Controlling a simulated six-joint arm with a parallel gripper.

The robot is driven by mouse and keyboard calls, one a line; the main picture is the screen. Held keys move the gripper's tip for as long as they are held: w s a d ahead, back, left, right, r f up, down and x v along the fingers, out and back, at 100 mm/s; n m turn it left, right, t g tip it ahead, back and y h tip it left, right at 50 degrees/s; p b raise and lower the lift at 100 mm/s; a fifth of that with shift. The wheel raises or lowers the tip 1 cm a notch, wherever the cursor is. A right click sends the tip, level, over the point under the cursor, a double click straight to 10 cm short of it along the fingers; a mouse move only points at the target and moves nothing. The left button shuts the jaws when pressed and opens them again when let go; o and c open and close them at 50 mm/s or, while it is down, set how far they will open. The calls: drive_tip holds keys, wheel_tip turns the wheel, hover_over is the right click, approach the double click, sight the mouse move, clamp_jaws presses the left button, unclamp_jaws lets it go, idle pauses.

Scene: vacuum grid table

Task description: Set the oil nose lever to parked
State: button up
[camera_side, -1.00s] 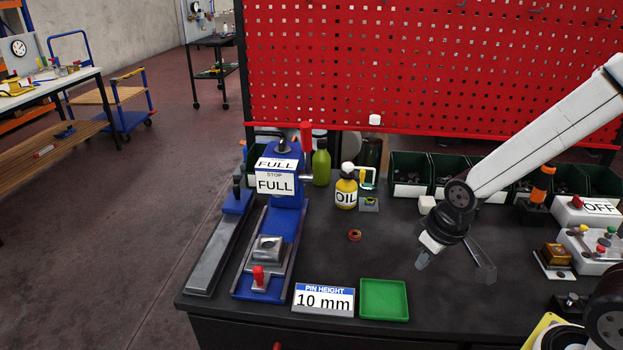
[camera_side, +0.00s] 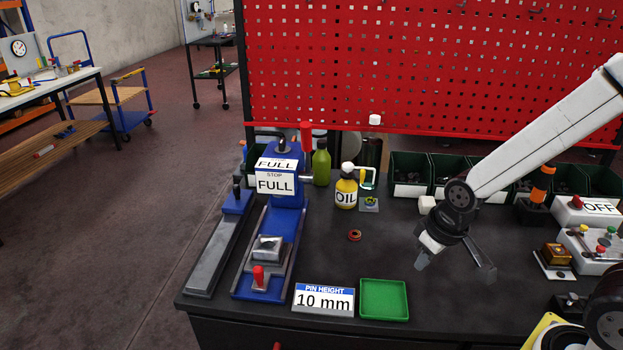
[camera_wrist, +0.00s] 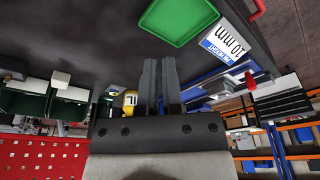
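The yellow oil bottle (camera_side: 346,193), labelled OIL and with a white top, stands upright near the back of the black bench. Right next to it a small white-and-green bent piece (camera_side: 368,177) rises over a grey base (camera_side: 369,205); it may be the oil nose lever, but its setting is too small to tell. In the wrist view the yellow bottle (camera_wrist: 130,99) appears just left of the fingers. My gripper (camera_side: 454,268) is apart from these things, above the bench to their right and nearer the front. Its fingers (camera_wrist: 160,70) are apart with nothing between them.
A blue press (camera_side: 283,215) with FULL signs stands on the left. A PIN HEIGHT 10 mm sign (camera_side: 323,299) and a green tray (camera_side: 384,313) lie at the front. A small red ring (camera_side: 354,236) lies mid-bench. Dark green bins (camera_side: 410,172) line the back. The bench between ring and gripper is clear.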

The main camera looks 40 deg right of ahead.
drive_tip(key=o, duration=0.3)
drive_tip(key=shift+w, duration=0.1)
drive_tip(key=o, duration=0.4)
drive_tip(key=shift+w+d, duration=0.2)
drive_tip(key=shift+w, duration=0.1)
drive_tip(key=o, duration=0.4)
drive_tip(key=w, duration=0.1)
drive_tip(key=w+d+n+t, duration=0.1)
drive_tip(key=shift+w+d, duration=0.15)
drive_tip(key=shift+w, duration=0.25)
drive_tip(key=n+t+y, duration=0.1)
drive_tip(key=n+t, duration=0.9)
drive_tip(key=n, duration=0.3)
approach(362, 181)
drive_tip(key=w+a, duration=0.2)
drive_tip(key=w, duration=0.1)
drive_tip(key=shift+s+d+f+n+t+y, duration=0.1)
drive_tip(key=shift+d+f+n+t+y, duration=0.4)
drive_tip(key=shift+d+n+y, duration=0.7)
drive_tip(key=shift+s+d+f+n+t+y, duration=0.1)
drive_tip(key=shift+d+f+n+t+y, duration=0.55)
drive_tip(key=shift+n, duration=1)
drive_tip(key=shift+d+f+n+t+y, duration=0.2)
drive_tip(key=shift+d+n+t+y, duration=0.3)
drive_tip(key=shift+n+y, duration=0.8)
drive_tip(key=shift+w, duration=0.1)
drive_tip(key=shift+h, duration=0.25)
drive_tip(key=shift+x, duration=3.75)
